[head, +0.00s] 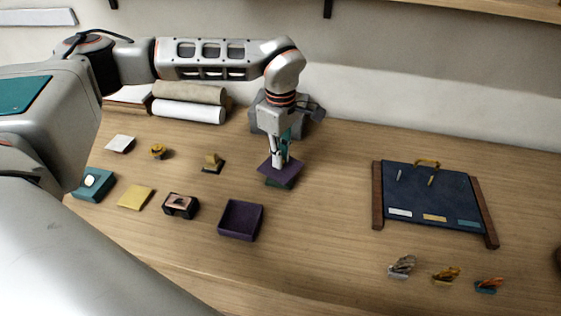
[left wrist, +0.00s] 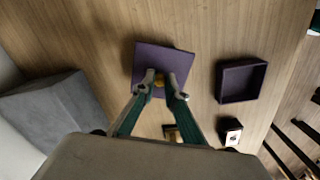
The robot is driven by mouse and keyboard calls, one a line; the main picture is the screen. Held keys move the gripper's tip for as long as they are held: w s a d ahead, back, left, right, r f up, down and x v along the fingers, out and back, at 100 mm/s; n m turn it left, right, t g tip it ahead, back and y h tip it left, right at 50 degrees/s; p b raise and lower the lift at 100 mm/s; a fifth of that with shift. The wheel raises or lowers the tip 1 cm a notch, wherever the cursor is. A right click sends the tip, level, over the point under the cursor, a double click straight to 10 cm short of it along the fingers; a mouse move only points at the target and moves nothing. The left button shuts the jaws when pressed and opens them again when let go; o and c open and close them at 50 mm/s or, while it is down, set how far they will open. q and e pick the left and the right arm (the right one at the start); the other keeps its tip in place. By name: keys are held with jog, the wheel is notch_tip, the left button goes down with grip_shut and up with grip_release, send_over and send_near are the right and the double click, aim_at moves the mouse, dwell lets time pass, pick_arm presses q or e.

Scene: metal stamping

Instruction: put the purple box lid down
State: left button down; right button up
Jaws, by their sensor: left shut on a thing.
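The purple box lid (head: 268,166) is a flat square plate under my left gripper (head: 280,162), which is shut on it. In the left wrist view the fingers (left wrist: 161,88) close on a small yellow knob at the middle of the lid (left wrist: 150,57). A dark green patch shows just beneath the lid in the head view; I cannot tell whether the lid touches it or the table. The open purple box (head: 240,236) stands apart, to the left and nearer the front; it also shows in the left wrist view (left wrist: 222,82). My right gripper is not in view.
Left of the purple box are a black box (head: 180,212), a yellow plate (head: 136,197), a teal box (head: 88,194) and a small black-and-yellow piece (head: 213,164). A dark blue board (head: 432,190) with wooden rails lies right. Table between lid and board is clear.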

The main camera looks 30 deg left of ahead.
pick_arm(q)
jog(key=shift+f, duration=1.3)
jog(key=shift+f, duration=0.1)
jog(key=c, duration=2)
grip_release()
jog(key=shift+c, duration=0.2)
notch_tip(320, 180, up, 12)
jog(key=b, duration=0.1)
jog(key=shift+s, duration=0.1)
